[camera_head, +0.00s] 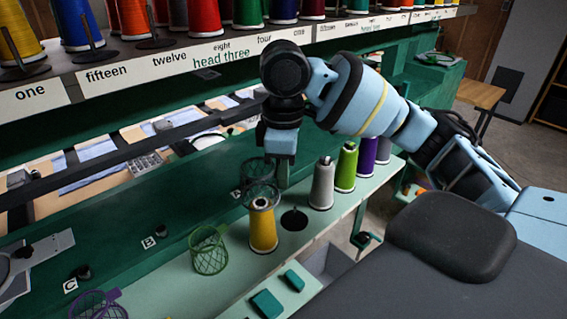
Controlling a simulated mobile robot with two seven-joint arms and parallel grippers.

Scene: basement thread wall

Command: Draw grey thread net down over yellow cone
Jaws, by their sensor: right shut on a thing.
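The yellow cone (263,232) stands upright on the pale green bench. A dark grey mesh net (259,174) is at the cone's top, its rounded rim level with the tip. I cannot tell how far the net reaches around the cone. My right gripper (284,176) points down just right of the net and is shut on its edge; the fingers hide part of the net. My left gripper is not in view.
A green net (209,250) stands left of the cone, and a purple net (97,304) is at the lower left. Grey (322,184), green (346,167) and purple (367,157) cones stand to the right. Teal blocks (266,303) lie in front. A labelled spool shelf (222,50) runs above.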

